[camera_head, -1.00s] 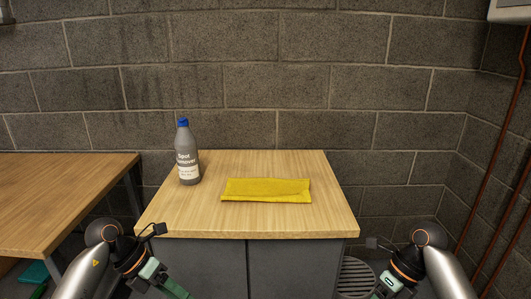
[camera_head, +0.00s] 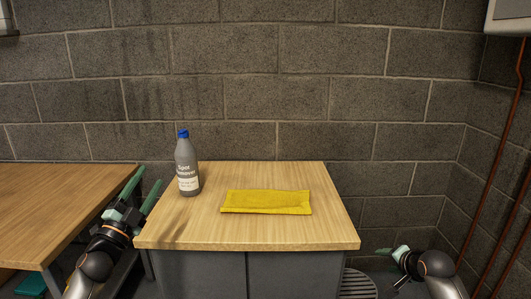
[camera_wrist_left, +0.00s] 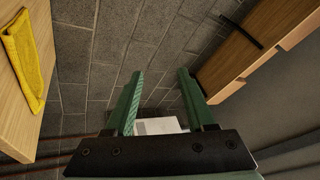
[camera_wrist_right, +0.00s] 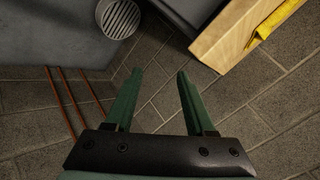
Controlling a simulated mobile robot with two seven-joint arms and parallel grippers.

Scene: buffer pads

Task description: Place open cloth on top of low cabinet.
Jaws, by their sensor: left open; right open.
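A yellow cloth (camera_head: 266,202) lies flat as a folded strip on the wooden top of the low cabinet (camera_head: 235,232). The cloth also shows at the left of the left wrist view (camera_wrist_left: 26,55) and at the top right of the right wrist view (camera_wrist_right: 277,18). My left gripper (camera_head: 147,187) is open and empty, left of the cabinet top and apart from the cloth. My right gripper (camera_head: 385,251) is open and empty, right of the cabinet and apart from it. In both wrist views nothing is between the fingers.
A grey spot remover bottle (camera_head: 187,168) with a blue cap stands on the cabinet's left side. A wooden table (camera_head: 50,205) stands at the left, near my left gripper. A block wall (camera_head: 300,100) is behind. A round grate (camera_wrist_right: 120,18) is beside the cabinet.

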